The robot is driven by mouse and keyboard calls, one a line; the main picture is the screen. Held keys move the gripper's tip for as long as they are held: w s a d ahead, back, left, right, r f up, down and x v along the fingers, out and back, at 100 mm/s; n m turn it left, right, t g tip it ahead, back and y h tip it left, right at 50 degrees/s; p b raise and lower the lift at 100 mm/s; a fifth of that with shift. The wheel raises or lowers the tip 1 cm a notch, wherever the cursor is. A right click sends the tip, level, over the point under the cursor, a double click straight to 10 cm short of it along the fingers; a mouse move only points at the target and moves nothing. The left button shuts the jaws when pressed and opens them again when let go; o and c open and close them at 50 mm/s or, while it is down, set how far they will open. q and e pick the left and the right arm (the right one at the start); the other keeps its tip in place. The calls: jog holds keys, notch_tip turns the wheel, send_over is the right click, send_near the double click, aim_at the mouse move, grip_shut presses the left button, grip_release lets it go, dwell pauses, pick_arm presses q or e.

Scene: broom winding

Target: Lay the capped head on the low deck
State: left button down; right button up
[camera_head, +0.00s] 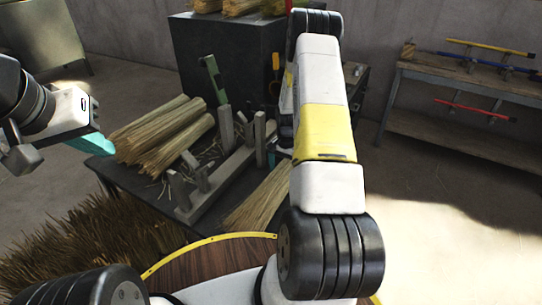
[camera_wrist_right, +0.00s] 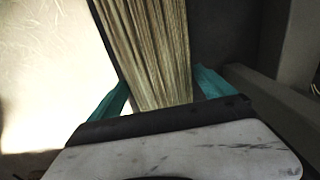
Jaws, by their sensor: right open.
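A straw bundle (camera_head: 260,198) lies on the dark workbench (camera_head: 160,201), partly behind my right arm; no cap shows on its visible part. In the right wrist view a straw bundle (camera_wrist_right: 150,45) runs between the two teal fingers of my right gripper (camera_wrist_right: 160,78), which is open around it. That gripper is mostly hidden behind my arm in the head view. My left gripper (camera_head: 92,143) hangs at the left, apart from the bundles; its finger gap cannot be made out. A low shelf (camera_head: 455,140) runs under the bench at the right.
Several straw bundles (camera_head: 165,130) lie stacked at the bench's left. A rail with upright posts (camera_head: 225,128) crosses the bench. A dark block (camera_head: 228,60) stands behind. The right bench (camera_head: 470,77) holds coloured handles. A bristly straw pile (camera_head: 90,240) lies in front.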

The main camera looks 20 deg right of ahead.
notch_tip(320, 180, up, 11)
jog(key=shift+f, duration=0.15)
jog(key=s+a+r+n+t, duration=0.1)
jog(key=s+a+r, duration=0.2)
jog(key=r, duration=0.5)
jog(key=s+a+r+n+t, duration=0.1)
jog(key=s+a+r+n, duration=0.15)
jog(key=r, duration=0.45)
jog(key=s+a+r+n+t, duration=0.1)
jog(key=s+a+r, duration=0.25)
jog(key=r, duration=0.45)
jog(key=s+a+r+n+t+y, duration=0.1)
jog(key=s+a+r, duration=0.3)
jog(key=s, duration=0.4)
jog(key=s+a+r+n+t+y, duration=0.1)
jog(key=s+a+r+n, duration=0.3)
jog(key=s, duration=0.5)
jog(key=shift+s+r+n+t, duration=0.25)
jog(key=shift+s+n+t, duration=0.1)
jog(key=shift+t, duration=0.25)
